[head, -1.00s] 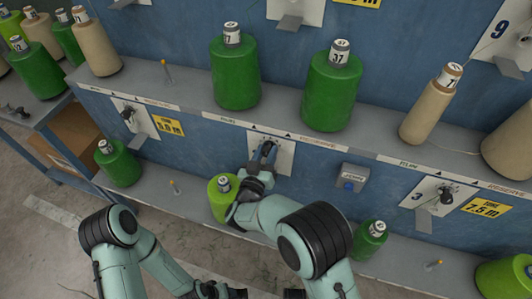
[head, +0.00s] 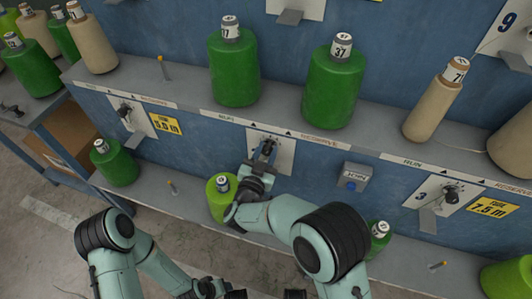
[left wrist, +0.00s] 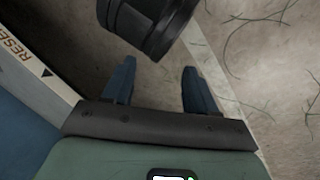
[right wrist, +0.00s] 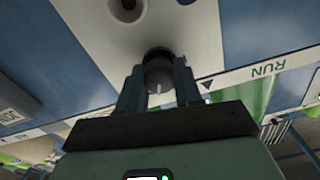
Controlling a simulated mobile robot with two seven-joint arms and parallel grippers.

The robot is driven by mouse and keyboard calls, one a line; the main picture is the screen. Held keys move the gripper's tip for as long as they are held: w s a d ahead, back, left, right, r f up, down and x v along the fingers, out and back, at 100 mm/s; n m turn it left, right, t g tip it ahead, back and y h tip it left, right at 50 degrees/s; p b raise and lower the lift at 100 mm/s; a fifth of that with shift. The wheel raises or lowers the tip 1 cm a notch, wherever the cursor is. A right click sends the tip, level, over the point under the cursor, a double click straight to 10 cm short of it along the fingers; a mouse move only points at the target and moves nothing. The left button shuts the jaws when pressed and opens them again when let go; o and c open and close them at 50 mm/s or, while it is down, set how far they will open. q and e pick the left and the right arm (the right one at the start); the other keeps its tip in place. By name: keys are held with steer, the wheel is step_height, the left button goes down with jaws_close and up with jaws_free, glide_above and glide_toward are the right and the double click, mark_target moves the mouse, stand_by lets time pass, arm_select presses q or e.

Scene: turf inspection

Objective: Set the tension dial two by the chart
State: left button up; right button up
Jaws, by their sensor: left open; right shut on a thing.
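The middle dial plate (head: 285,150) is white and fixed to the blue panel. My right gripper (head: 264,158) is at its dial, and its hand hides most of the plate, including any number. In the right wrist view the dark round dial knob (right wrist: 158,72) with a pale pointer mark sits between the fingers, which are shut on it. My left gripper (left wrist: 160,88) is open and empty above the floor. A plate with a 3 (head: 428,196) and its dial (head: 450,193) are at the right. Another dial (head: 125,112) is at the left. I cannot make out a chart.
Green cones (head: 233,75) and a tan cone (head: 430,105) stand on the upper shelf. A lime cone (head: 216,205) on the lower shelf is close to my right forearm. Yellow cards (head: 166,125) show lengths.

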arm_select(q)
steer(key=shift+w+a+f+t+b, duration=0.15)
steer(key=shift+w+a+f+b, duration=0.2)
steer(key=shift+w, duration=0.2)
steer(key=shift+w+a+f+t+b, duration=0.15)
steer(key=shift+w+a+f+b, duration=0.1)
steer(key=shift+w+f, duration=0.2)
arm_select(e)
steer(key=shift+r+m, duration=0.15)
steer(key=shift+m, duration=1.35)
arm_select(q)
steer(key=shift+w, duration=0.1)
arm_select(e)
steer(key=o, duration=1)
steer(key=shift+d, duration=0.1)
arm_select(q)
steer(key=shift+r, duration=0.1)
arm_select(e)
steer(key=shift+s, duration=0.15)
arm_select(q)
steer(key=s, duration=0.1)
steer(key=s+d+r+p, duration=0.1)
steer(key=shift+s+d+r+g+p, duration=0.25)
steer(key=shift+s+r+g+p, duration=0.15)
arm_select(e)
steer(key=v, duration=1.3)
arm_select(q)
steer(key=shift+s, duration=0.1)
arm_select(e)
steer(key=shift+s, duration=0.1)
